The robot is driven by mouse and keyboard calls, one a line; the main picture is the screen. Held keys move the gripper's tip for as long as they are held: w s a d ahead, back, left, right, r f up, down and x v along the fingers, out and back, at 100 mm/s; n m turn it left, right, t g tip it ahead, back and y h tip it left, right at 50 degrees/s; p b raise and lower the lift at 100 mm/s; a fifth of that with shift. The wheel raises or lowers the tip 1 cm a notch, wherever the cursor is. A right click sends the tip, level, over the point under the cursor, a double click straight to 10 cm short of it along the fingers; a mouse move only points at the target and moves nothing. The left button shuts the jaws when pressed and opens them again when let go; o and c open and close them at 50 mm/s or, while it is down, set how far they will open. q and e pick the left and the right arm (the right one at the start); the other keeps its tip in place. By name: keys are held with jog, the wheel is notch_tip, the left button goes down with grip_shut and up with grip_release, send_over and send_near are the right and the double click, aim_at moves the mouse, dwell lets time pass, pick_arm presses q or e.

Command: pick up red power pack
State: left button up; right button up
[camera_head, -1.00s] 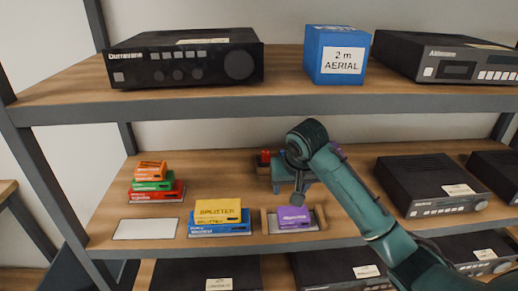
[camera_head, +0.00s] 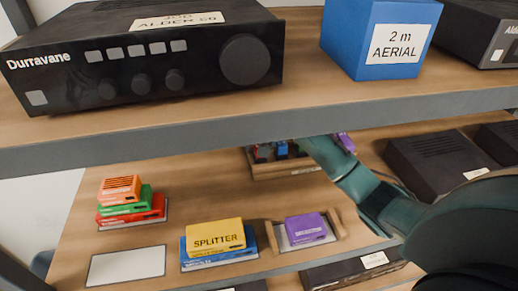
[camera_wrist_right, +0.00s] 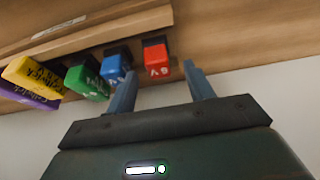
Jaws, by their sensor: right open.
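The red power pack (camera_wrist_right: 157,58), a small block with a black part and a "6V" label, sits in a wooden rack at the end of a row in the right wrist view. In the head view the right gripper is hidden behind the upper shelf. My left gripper is not in view.
Blue (camera_wrist_right: 116,66), green (camera_wrist_right: 87,80), yellow (camera_wrist_right: 32,76) and purple packs line up beside the red one. The upper shelf edge (camera_head: 230,130) hangs over my right arm. A splitter box (camera_head: 215,237), purple box (camera_head: 305,228) and stacked boxes (camera_head: 130,203) stand nearer the front.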

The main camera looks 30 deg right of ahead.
jog(key=shift+x, duration=1.9)
jog(key=shift+w+d, duration=0.1)
jog(key=shift+r, duration=0.1)
jog(key=c, duration=1)
